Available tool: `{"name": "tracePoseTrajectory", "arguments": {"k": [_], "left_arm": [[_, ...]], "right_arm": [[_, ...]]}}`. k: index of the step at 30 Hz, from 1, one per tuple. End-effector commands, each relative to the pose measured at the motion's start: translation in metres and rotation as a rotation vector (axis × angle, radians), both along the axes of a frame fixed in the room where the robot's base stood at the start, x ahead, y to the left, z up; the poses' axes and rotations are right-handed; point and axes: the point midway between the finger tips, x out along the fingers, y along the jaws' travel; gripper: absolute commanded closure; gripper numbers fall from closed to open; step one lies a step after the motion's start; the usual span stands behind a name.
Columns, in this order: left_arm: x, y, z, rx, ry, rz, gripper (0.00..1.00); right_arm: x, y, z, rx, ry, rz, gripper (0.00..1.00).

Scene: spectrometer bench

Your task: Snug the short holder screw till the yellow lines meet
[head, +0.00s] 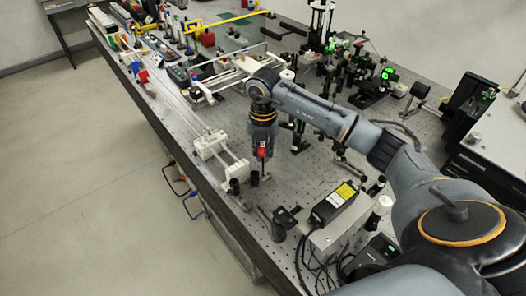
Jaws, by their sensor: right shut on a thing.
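My right gripper (263,140) points down over the bench, shut on a small tool with a red handle (262,153). A thin dark shaft seems to run down from the handle. Two short black holders (254,179) (234,187) stand just below and left of it on the bench. The tool's tip is close to the nearer holders, but I cannot tell whether it touches a screw. The holder screw and the yellow lines are too small to make out. My left gripper is not in view.
A white rail fixture (212,145) lies left of the gripper along the bench edge. A black box with a yellow label (334,203) stands to the right, with cables below it. Optics with green light (387,74) crowd the back right. Bare perforated bench (290,180) shows between.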

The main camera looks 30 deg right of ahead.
Motion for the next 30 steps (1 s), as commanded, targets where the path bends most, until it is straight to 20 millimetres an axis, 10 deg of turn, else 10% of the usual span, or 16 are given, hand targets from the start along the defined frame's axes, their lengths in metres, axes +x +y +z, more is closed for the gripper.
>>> {"name": "tracePoseTrajectory", "arguments": {"k": [30], "left_arm": [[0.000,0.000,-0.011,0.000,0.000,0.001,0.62]], "right_arm": [[0.000,0.000,-0.015,0.000,-0.001,0.000,1.00]]}}
